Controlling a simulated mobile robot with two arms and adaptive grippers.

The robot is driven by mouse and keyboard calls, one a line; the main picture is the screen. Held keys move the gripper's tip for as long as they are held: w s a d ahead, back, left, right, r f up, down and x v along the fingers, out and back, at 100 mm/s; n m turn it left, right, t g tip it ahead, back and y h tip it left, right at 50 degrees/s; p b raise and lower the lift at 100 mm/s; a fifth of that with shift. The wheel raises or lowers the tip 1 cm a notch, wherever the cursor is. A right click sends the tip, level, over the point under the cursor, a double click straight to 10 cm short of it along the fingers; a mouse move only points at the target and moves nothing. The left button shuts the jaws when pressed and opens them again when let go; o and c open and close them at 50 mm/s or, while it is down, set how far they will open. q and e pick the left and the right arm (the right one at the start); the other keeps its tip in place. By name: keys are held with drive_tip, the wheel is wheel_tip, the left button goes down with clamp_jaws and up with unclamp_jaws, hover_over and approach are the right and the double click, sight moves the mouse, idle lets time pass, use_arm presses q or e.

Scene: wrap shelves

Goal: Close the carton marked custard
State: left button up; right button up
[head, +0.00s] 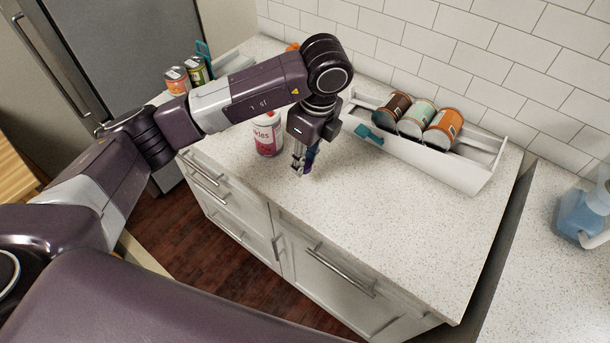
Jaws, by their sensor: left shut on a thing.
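My left gripper (301,168) points down over the worktop, right of a white-and-red can. It is shut on a small purple thing (312,154), mostly hidden by the fingers, so I cannot tell what it is. A long white open carton or tray (445,167) stands against the back wall, holding a brown can (392,108), a pale green can (417,118) and an orange can (443,128) lying tilted. A teal piece (368,134) is at its left front. I cannot read the word custard anywhere. My right gripper is not in view.
The white-and-red can (267,136) stands close left of my gripper. More cans (177,80) and a teal piece (203,49) are at the far left, partly behind my arm. A blue jug (584,212) is at the right edge. The front worktop (390,230) is clear.

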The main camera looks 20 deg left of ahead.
use_arm(q)
wheel_tip(320, 180, up, 13)
drive_tip(key=shift+b, duration=0.35)
idle(0.3)
drive_tip(key=s+f+m+h, duration=0.1)
drive_tip(key=f+m, duration=0.3)
drive_tip(key=m, duration=0.4)
drive_tip(key=s+a+f+m+h, duration=0.1)
drive_tip(key=s+f+m, duration=0.2)
drive_tip(key=f+m, duration=0.2)
drive_tip(key=s+a+f+m+h, duration=0.1)
drive_tip(key=s+f+m, duration=0.2)
drive_tip(key=m, duration=0.8)
wheel_tip(320, 180, down, 2)
drive_tip(key=shift+s+a+f+m, duration=0.1)
drive_tip(key=shift+f+m, duration=0.1)
drive_tip(key=shift+m, duration=0.2)
drive_tip(key=s+a+f+m+g, duration=0.1)
drive_tip(key=s+f+m, duration=0.4)
drive_tip(key=m, duration=0.7)
drive_tip(key=s+a+f+m+g+y, duration=0.1)
drive_tip(key=s+f+m, duration=0.3)
drive_tip(key=m, duration=0.9)
drive_tip(key=shift+s+f+b, duration=0.35)
drive_tip(key=shift+s+b, duration=0.1)
drive_tip(key=shift+s, duration=0.4)
drive_tip(key=shift+a, duration=0.1)
